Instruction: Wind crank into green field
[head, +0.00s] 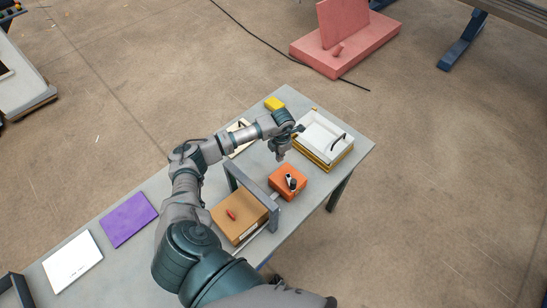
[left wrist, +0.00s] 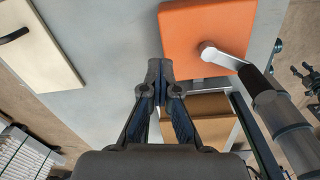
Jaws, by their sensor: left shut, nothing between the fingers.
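The crank (head: 291,180) sits on top of an orange box (head: 282,193) on the grey table. In the left wrist view the crank's silver arm (left wrist: 222,59) lies across the orange box (left wrist: 195,22), with a dark handle (left wrist: 258,84) rising at its right end. My left gripper (head: 281,154) hangs above the table, just behind the orange box. In the left wrist view its fingertips (left wrist: 160,70) are together and empty, apart from the crank. I make out no green field in either view. My right gripper does not show.
A grey frame (head: 252,187) and a brown box (head: 239,214) stand left of the orange box. A white tray (head: 323,137) stands behind, on the right. Purple (head: 128,219) and white (head: 72,261) plates lie at the left. A yellow block (head: 274,103) is at the far edge.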

